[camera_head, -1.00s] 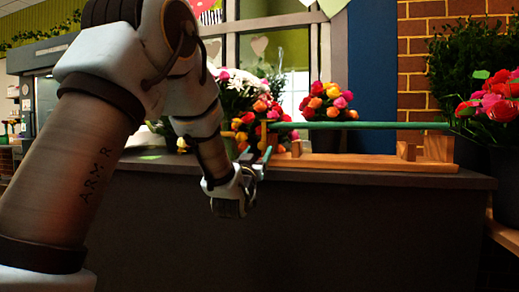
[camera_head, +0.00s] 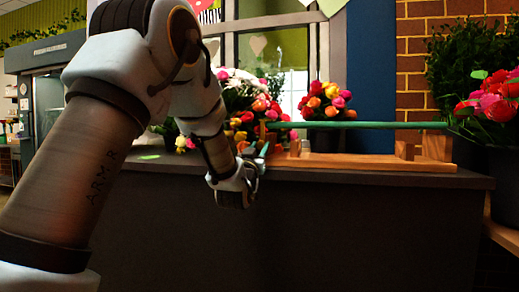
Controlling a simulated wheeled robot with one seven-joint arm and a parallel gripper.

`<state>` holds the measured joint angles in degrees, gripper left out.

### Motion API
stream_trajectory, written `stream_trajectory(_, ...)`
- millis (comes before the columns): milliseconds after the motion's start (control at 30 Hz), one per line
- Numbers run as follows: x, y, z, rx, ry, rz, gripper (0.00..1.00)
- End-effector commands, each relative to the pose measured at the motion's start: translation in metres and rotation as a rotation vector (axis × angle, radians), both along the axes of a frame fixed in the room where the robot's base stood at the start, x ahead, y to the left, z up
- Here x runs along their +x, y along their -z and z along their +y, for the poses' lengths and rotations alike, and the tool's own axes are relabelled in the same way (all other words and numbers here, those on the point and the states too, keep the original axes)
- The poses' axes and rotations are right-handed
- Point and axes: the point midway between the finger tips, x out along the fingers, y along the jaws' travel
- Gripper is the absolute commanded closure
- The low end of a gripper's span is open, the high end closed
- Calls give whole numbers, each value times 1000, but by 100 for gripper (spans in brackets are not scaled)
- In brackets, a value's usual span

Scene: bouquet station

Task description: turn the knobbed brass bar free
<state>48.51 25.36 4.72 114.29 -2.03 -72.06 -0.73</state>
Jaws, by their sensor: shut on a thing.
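The knobbed brass bar (camera_head: 262,131) is small and yellowish at the left end of a long green rod (camera_head: 360,125). The rod lies level above a wooden stand (camera_head: 370,162) on the dark counter. My gripper (camera_head: 261,158) is just below the bar at the counter's front edge, its teal fingers pointing up. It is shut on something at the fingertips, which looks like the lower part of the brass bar. The fingers and the flowers behind make the bar's exact outline and turn hard to see.
A dark counter (camera_head: 330,225) runs across the front. Bouquets (camera_head: 326,102) stand behind the rod, and a pot of pink and red flowers (camera_head: 495,100) is by its right end. A brick wall (camera_head: 415,70) is behind. The counter's front side is clear.

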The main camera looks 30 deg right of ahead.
Motion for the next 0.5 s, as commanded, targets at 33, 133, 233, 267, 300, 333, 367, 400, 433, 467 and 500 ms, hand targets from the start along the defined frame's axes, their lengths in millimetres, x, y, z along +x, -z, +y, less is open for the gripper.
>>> stream_trajectory(33, 0, 0, 0, 0, 0, 0, 87)
stream_trajectory(133, 0, 0, 0, 0, 0, 0, 98)
stream_trajectory(233, 0, 0, 0, 0, 0, 0, 100)
stream_trajectory(267, 0, 0, 0, 0, 0, 0, 100)
stream_trajectory(300, 0, 0, 0, 0, 0, 0, 100)
stream_trajectory(333, 0, 0, 0, 0, 0, 0, 100)
stream_trajectory(367, 0, 0, 0, 0, 0, 0, 100)
stream_trajectory(400, 0, 0, 0, 0, 0, 0, 100)
stream_trajectory(433, 0, 0, 0, 0, 0, 0, 100)
stream_trajectory(467, 0, 0, 0, 0, 0, 0, 100)
stream_trajectory(500, 0, 0, 0, 0, 0, 0, 100)
